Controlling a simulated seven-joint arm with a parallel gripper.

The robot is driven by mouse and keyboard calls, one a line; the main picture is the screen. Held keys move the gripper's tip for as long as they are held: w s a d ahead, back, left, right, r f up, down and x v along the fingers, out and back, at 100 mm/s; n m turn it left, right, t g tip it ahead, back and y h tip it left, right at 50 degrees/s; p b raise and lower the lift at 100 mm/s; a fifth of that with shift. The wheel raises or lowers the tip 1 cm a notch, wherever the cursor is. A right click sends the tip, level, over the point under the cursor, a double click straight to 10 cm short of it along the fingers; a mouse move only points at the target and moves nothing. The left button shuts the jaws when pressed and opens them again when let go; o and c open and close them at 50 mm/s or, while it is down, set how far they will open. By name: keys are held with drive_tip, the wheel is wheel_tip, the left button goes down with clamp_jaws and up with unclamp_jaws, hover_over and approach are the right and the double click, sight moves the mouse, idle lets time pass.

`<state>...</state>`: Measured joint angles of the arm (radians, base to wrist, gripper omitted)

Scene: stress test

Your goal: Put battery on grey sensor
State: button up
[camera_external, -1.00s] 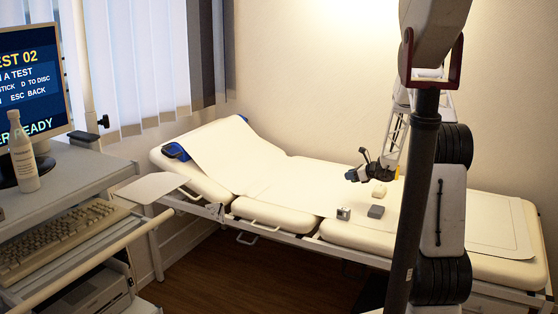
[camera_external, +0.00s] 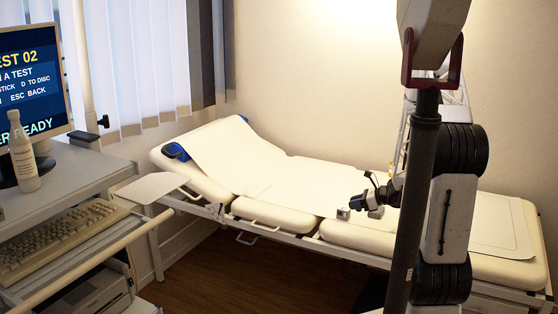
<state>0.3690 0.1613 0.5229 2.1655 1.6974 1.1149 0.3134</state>
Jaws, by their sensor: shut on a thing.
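My gripper (camera_external: 367,204), dark and small in this view, is low over the bed, right of centre. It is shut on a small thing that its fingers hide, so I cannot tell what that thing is. A small metallic cube (camera_external: 343,213) sits on the bed just left of the gripper. A small grey block (camera_external: 376,212) shows at the gripper's lower right, partly covered; I cannot tell whether they touch. No label shows which piece is the battery or the grey sensor. The beige block is hidden.
The cream examination bed (camera_external: 290,190) has clear room left of the cube. A cart with a keyboard (camera_external: 65,232), a white bottle (camera_external: 23,165) and a monitor (camera_external: 35,85) stands at the left. My arm blocks part of the bed's right side.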

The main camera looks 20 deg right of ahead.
drive_tip(key=s, duration=0.1)
drive_tip(key=s+a, duration=0.1)
drive_tip(key=s, duration=0.1)
drive_tip(key=s+a, duration=0.1)
drive_tip(key=shift+s, duration=0.25)
drive_tip(key=shift+w, duration=0.1)
hover_over(345, 212)
drive_tip(key=shift+s+f, duration=0.2)
drive_tip(key=shift+f, duration=0.5)
drive_tip(key=shift+f, duration=1.75)
drive_tip(key=shift+f, duration=0.15)
